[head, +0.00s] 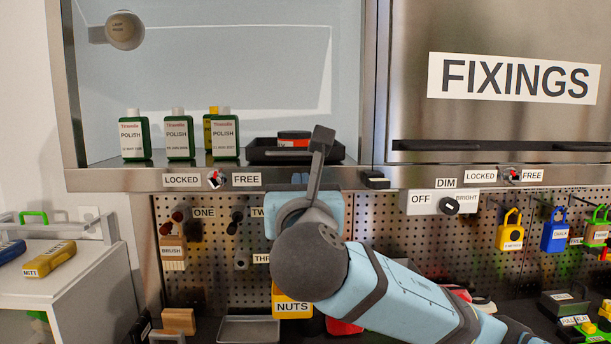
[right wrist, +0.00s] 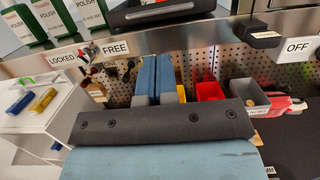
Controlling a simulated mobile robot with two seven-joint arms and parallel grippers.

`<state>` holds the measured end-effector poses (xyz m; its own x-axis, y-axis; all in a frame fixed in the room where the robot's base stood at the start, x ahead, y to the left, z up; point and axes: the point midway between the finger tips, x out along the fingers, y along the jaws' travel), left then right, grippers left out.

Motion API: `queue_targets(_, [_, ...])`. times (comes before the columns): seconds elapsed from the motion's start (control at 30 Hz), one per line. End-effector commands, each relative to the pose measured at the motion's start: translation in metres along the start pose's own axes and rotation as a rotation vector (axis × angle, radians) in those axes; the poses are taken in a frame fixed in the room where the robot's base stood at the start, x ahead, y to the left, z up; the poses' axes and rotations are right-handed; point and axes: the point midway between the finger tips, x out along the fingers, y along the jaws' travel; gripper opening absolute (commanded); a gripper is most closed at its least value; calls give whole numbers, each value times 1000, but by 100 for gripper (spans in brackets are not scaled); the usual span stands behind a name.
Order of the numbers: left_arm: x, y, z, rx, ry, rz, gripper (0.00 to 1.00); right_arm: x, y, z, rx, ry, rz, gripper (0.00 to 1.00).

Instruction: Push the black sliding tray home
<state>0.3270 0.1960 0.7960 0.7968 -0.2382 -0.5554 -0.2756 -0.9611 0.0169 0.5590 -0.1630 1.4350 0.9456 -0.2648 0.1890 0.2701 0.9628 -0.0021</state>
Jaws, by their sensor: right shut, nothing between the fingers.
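The black sliding tray (head: 262,153) sits on the cabinet's lower shelf, right of the green polish bottles. A dark box with a red band (head: 293,137) is in it. The tray's front also shows at the top of the right wrist view (right wrist: 150,14). My right gripper (head: 300,178) is shut and empty, its blue fingers just below the tray in the head view. In the right wrist view the fingertips (right wrist: 155,60) are side by side and apart from the tray in the picture. My left gripper is not in view.
Several polish bottles (head: 179,137) stand left of the tray. A steel ledge (head: 130,181) with LOCKED/FREE switches runs below the shelf. A closed FIXINGS door (head: 480,115) is at right. Below hang a pegboard (head: 225,275) and a yellow NUTS bin (head: 290,307).

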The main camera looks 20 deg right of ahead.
Motion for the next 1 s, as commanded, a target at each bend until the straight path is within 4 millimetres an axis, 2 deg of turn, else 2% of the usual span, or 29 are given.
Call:
queue_targets(0.3, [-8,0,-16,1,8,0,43,69,-1,2,-1,2,-3,0])
queue_targets(0.5, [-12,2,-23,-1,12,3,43,103,-1,1,1,2,-3,0])
queue_targets(0.7, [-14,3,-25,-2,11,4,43,120,-1,0,1,1,-1,0])
queue_targets(1.0, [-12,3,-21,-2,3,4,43,122,-1,0,2,1,0,0])
